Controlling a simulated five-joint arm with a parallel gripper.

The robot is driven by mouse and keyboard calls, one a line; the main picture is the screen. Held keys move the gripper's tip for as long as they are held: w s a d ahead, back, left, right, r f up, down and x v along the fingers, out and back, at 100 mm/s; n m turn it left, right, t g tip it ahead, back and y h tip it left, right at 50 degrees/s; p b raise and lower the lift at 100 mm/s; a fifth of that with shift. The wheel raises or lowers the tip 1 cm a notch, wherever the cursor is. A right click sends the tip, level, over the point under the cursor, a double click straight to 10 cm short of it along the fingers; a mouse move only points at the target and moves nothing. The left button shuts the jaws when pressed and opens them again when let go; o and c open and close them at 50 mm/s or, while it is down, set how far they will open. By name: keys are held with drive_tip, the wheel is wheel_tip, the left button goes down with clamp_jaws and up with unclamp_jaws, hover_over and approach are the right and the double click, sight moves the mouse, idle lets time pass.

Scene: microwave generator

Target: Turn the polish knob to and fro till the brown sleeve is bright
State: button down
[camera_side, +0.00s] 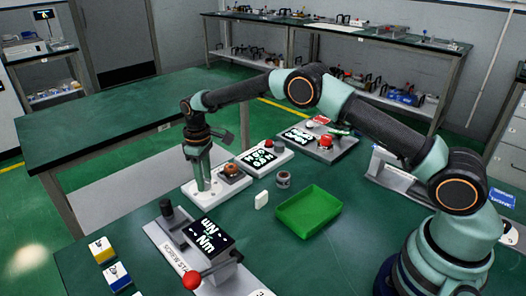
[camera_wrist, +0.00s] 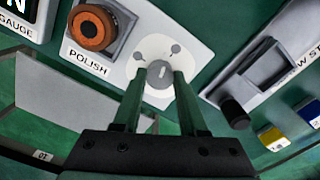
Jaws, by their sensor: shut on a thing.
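The polish station is a white plate (camera_side: 197,195) marked POLISH in the wrist view. The brown sleeve (camera_wrist: 92,28) sits upright in a dark holder on that plate; it also shows in the side view (camera_side: 231,169). Its outside looks dull orange-brown, with a dark middle. My gripper (camera_side: 203,186) points down over the plate, left of the sleeve in the side view. Its two fingers are closed on the knob, hiding its sides.
A gauge box with a screen (camera_side: 263,160) stands behind the plate. A screw station with a red ball handle (camera_side: 191,280) stands in front, beside yellow and blue blocks (camera_side: 118,275).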

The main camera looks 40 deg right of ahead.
drive_tip(key=shift+m, duration=1.6)
drive_tip(key=shift+c, duration=2.2)
unclamp_jaws()
wheel_tip(320, 180, up, 12)
